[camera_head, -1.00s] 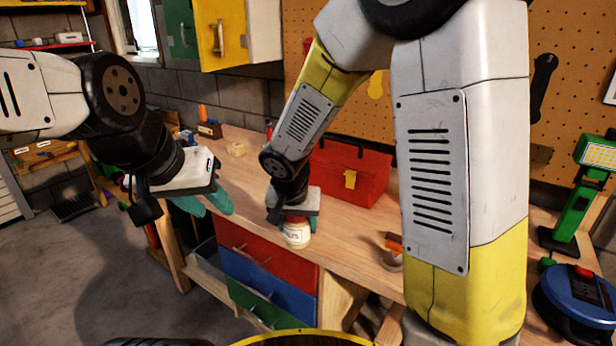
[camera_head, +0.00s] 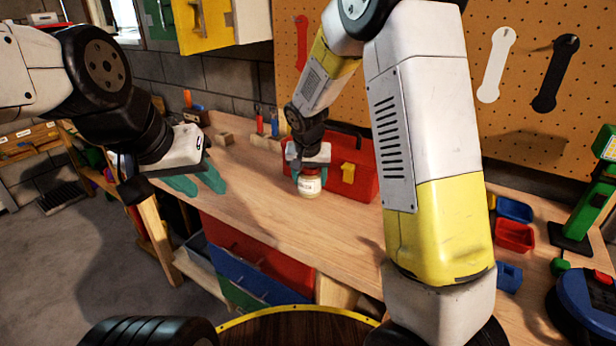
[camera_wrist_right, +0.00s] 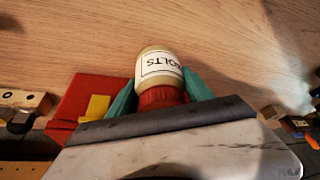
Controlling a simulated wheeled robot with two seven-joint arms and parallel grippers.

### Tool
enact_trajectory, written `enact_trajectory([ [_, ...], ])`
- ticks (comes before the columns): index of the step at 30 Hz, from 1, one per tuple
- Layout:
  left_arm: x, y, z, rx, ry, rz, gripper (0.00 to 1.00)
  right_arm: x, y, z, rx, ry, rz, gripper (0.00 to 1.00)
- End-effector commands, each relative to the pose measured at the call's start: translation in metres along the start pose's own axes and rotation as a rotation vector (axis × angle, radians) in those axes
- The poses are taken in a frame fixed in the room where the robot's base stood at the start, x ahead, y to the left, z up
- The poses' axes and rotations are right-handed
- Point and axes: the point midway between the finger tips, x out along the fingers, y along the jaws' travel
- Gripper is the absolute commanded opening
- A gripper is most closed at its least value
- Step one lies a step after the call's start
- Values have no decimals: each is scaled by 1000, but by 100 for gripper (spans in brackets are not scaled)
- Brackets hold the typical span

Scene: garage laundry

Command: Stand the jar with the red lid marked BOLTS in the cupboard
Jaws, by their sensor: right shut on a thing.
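The jar marked BOLTS (camera_head: 309,188) has a pale body, a white label and a red lid. My right gripper (camera_head: 309,168) is shut on it from above, at the lid. In the right wrist view the label of the jar (camera_wrist_right: 160,66) reads BOLTS, and the red lid (camera_wrist_right: 162,97) sits between the teal fingers. The jar is upright over the workbench; I cannot tell whether its base touches the top. My left gripper (camera_head: 197,184) is empty, fingers apart, near the bench's left front edge. The wall cupboard (camera_head: 204,24), with yellow and green fronts, is cut off at the upper left.
A red toolbox (camera_head: 356,182) stands right behind the jar. Wooden blocks (camera_head: 224,138) and small tools stand along the back wall. Blue and red bins (camera_head: 514,235) and a green work lamp (camera_head: 580,205) are at right. The bench top (camera_head: 260,205) left of the jar is clear.

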Motion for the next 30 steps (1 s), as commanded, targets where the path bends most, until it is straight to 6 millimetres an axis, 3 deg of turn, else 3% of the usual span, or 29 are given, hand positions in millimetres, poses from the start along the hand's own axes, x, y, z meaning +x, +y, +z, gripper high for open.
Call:
enact_trajectory([
  [7,0,0,0,0,0,0,36,9,5,-17,2,2,-1,3],
  [14,0,0,0,0,0,0,36,39,4,-3,-3,0,0,3],
  [25,0,0,0,0,0,0,36,43,4,-2,-2,2,-1,3],
  [26,0,0,0,0,0,0,36,44,4,-1,-1,1,-1,61],
  [29,0,0,0,0,0,0,36,44,4,-2,-1,1,-1,81],
  [30,0,0,0,0,0,0,36,44,4,-2,-1,1,-1,81],
])
